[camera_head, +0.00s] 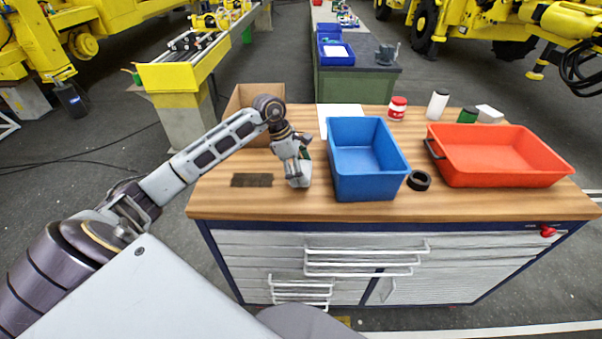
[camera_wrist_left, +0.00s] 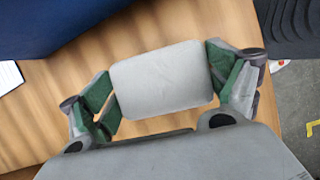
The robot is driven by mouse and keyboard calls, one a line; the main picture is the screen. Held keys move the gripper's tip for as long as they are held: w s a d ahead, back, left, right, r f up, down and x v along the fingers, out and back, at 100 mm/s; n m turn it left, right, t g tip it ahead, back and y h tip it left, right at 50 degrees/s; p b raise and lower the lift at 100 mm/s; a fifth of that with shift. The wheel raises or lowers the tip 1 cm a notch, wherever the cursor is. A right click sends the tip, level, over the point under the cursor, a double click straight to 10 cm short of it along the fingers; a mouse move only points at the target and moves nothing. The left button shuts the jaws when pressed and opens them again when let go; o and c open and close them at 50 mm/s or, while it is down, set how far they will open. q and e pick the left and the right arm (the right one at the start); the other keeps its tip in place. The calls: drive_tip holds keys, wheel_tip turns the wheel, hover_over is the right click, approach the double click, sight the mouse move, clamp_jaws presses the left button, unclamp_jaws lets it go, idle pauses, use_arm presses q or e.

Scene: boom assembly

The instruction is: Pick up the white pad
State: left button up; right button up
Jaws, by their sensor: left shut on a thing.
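The white pad (camera_wrist_left: 162,77) shows as a pale grey-white rounded block between the green-padded fingers of my left gripper (camera_wrist_left: 160,85) in the left wrist view. The fingers close on its two sides. In the head view, the pad (camera_head: 299,182) is at the lower end of my left gripper (camera_head: 299,168), just left of the blue bin, over the wooden worktop. The gripper partly hides it there. I cannot tell whether the pad touches the worktop or is slightly above it. My right gripper is in neither view.
The blue bin (camera_head: 364,188) stands close to the right of the gripper. A dark flat mat (camera_head: 252,180) lies to its left. A cardboard box (camera_head: 242,99) and white sheet (camera_head: 340,112) are behind. A black ring (camera_head: 419,181), red bin (camera_head: 500,172) and several bottles are farther right.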

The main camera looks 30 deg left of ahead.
sight(308, 168)
use_arm(q)
wheel_tip(308, 168, up, 6)
drive_tip(key=shift+f+b, duration=0.1)
drive_tip(key=shift+b, duration=0.45)
drive_tip(key=shift+r, duration=1.4)
drive_tip(key=o, duration=0.3)
drive_tip(key=shift+c, duration=1)
drive_tip(key=shift+r, duration=0.15)
